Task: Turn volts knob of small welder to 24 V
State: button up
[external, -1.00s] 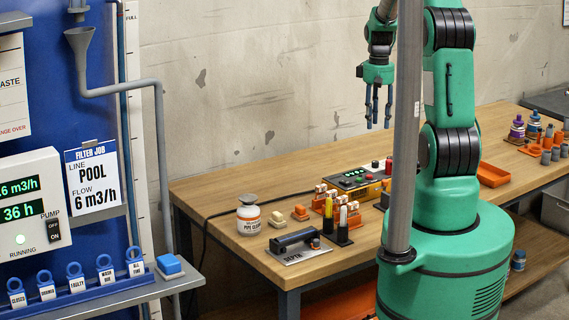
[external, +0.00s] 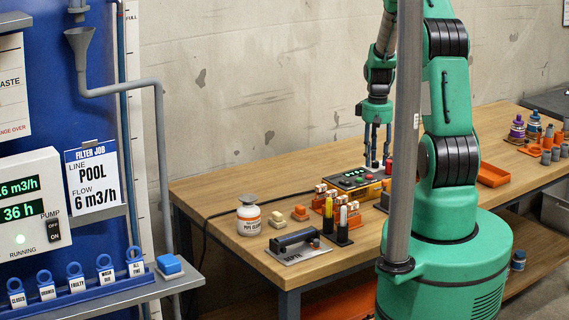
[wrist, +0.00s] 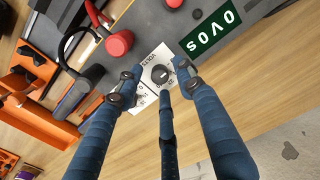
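The small welder (external: 355,180) is a grey-topped box with a yellow front and a green-lit display, on the wooden table. In the wrist view, its dark round volts knob (wrist: 161,74) sits on a white printed plate beside the green display (wrist: 211,40). The knob carries a light mark; the scale around it is partly hidden by my fingers. My gripper (external: 375,162) points down over the welder's right end. In the wrist view, its blue fingers (wrist: 160,84) are spread around the knob, open. I cannot tell whether any fingertip touches it.
Red controls (wrist: 119,43) and a dark cable or handle lie left of the knob in the wrist view. An orange tray (external: 493,175) lies right.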

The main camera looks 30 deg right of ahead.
jog(key=shift+f, duration=0.35)
grip_shut()
jog(key=shift+m+p, duration=0.3)
jog(key=shift+m, duration=0.1)
jog(key=m+p, duration=0.2)
jog(key=m, duration=0.2)
jog(key=shift+r, duration=0.1)
jog(key=shift+m+p, duration=0.6)
jog(key=shift+m, duration=1.4)
